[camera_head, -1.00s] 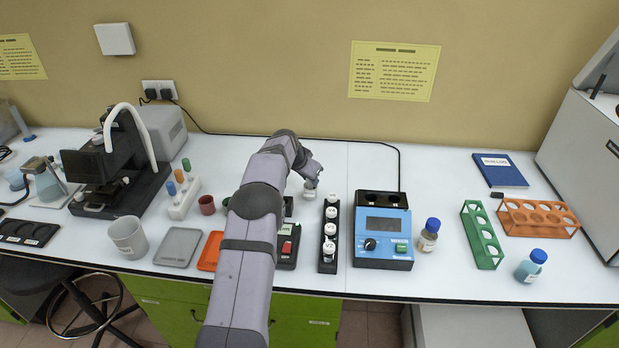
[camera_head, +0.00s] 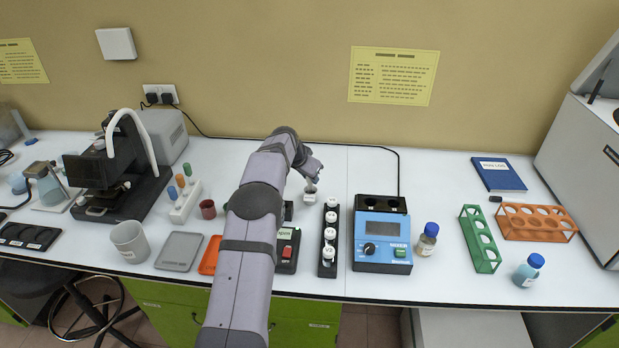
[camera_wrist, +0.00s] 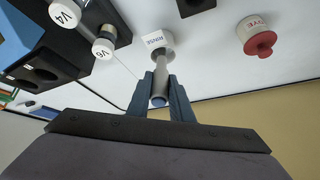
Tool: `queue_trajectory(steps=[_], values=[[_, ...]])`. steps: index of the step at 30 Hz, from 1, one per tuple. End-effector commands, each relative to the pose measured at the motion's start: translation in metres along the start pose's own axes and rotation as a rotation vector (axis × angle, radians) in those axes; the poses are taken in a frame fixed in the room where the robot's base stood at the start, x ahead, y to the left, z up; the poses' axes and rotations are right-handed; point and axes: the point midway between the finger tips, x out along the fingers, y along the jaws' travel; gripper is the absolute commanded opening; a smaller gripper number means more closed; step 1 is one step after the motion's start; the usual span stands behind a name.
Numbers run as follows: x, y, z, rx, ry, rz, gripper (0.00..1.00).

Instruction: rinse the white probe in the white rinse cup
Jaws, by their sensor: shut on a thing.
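My gripper (camera_wrist: 160,92) is shut on the pale probe (camera_wrist: 162,72), a thin light shaft with a blue end between the jaws. The white rinse cup (camera_wrist: 152,41), labelled RINSE, is straight ahead in the wrist view. The probe's far end overlaps the cup's mouth; how deep it sits inside is hidden. In the head view my gripper (camera_head: 312,172) is right above the small rinse cup (camera_head: 311,197), with the probe too small to make out clearly.
A rack of white-capped vials (camera_head: 329,262) and a blue meter (camera_head: 383,246) stand close on the right. A red-switch box (camera_head: 287,252) is in front.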

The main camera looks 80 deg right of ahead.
Motion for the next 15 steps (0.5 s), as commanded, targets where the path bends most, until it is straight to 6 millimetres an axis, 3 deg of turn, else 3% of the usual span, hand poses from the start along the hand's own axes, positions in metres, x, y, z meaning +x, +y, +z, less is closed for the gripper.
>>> queue_trajectory(steps=[15], values=[[-0.030,-0.004,-0.020,0.001,0.001,-0.001,0.00]])
